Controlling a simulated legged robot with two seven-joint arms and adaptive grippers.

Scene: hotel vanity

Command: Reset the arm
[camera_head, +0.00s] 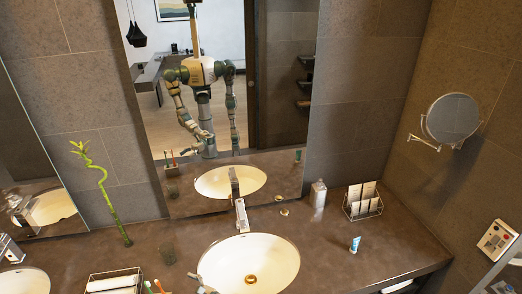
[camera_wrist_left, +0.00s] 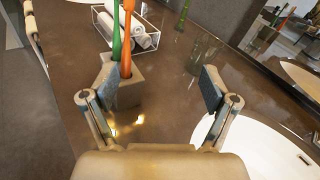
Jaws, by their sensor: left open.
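My left gripper (camera_wrist_left: 159,88) is open and empty in the left wrist view, its two padded fingers spread above the counter. A square toothbrush cup (camera_wrist_left: 124,92) stands just beyond the left finger in that picture, partly hidden by it. A green toothbrush (camera_wrist_left: 116,35) and an orange toothbrush (camera_wrist_left: 127,40) stand in it. In the head view only a small part of my left gripper (camera_head: 203,284) shows at the bottom edge, over the left rim of the sink. My right gripper is out of direct view; the mirror shows a small reflection of my body and arms.
The sink (camera_head: 236,266) has a tall faucet (camera_head: 241,216) behind it. A towel basket (camera_head: 115,283), a glass (camera_head: 168,254) and a bamboo stalk (camera_head: 107,190) stand to the left. A tube (camera_head: 355,245), a bottle (camera_head: 318,193) and a wire rack (camera_head: 363,203) stand right. Counter between sink and tube is clear.

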